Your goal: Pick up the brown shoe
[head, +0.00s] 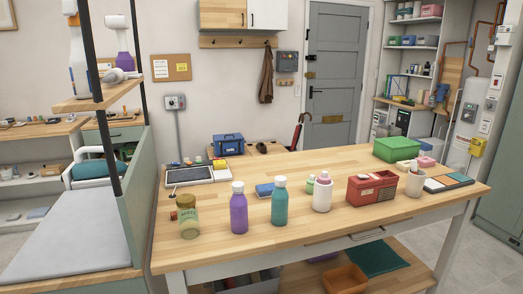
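A small brown shape (262,147) shows just beyond the table's far edge, to the right of a blue box. It may be the brown shoe, but it is small and partly hidden by the table, so I cannot tell for sure. No other shoe is clear in the head view. Neither of my grippers is in view.
A bench (65,240) stands left. A grey door (333,75) and shelves (407,50) are behind.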

